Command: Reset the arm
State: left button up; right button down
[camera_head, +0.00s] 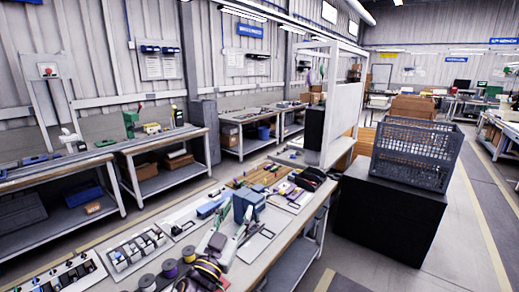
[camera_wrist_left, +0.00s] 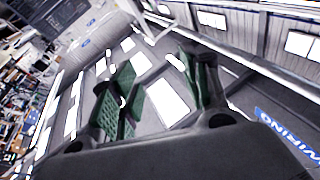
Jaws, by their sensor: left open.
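My left gripper (camera_wrist_left: 157,78) fills the middle of the left wrist view. Its two green-padded fingers stand apart with a clear gap between them, and nothing is held there. Behind the fingers are the walls and bright ceiling lights of the hall, seen tilted. In the head view I cannot clearly pick out my left gripper among the things on the benches. My right gripper does not show in either view.
A workbench (camera_head: 262,243) with spools, trays and a blue-grey block (camera_head: 248,205) runs through the head view. A black box (camera_head: 388,213) carrying a grey mesh crate (camera_head: 415,153) stands to its right. Another bench (camera_head: 160,142) lines the left wall.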

pick_arm(q)
jog(key=s+a+f+n+g+y, duration=0.35)
jog(key=a+f, duration=0.25)
jog(key=f, duration=0.3)
jog(key=s+a+f+n+g+y, duration=0.2)
jog(key=a+f+g+y, duration=0.3)
jog(key=f, duration=0.4)
jog(key=s+a+f+m+g+h, duration=0.15)
jog(key=s+f+g, duration=0.25)
jog(key=s+f, duration=0.4)
jog(key=s+a+f+g, duration=0.35)
jog(key=s+f, duration=0.35)
jog(key=s, duration=0.3)
jog(key=s+f+g+p, duration=0.2)
jog(key=s+f+p, duration=0.1)
jog(key=f, duration=2.6)
jog(key=s+a+f+p, duration=0.1)
jog(key=s+a+f, duration=0.1)
jog(key=s+f, duration=0.7)
jog(key=s+a+f+g+p, duration=0.1)
jog(key=s+a+f, duration=0.1)
jog(key=s+f, duration=0.6)
jog(key=shift+s+f, duration=0.4)
jog(key=shift+s, duration=2.3)
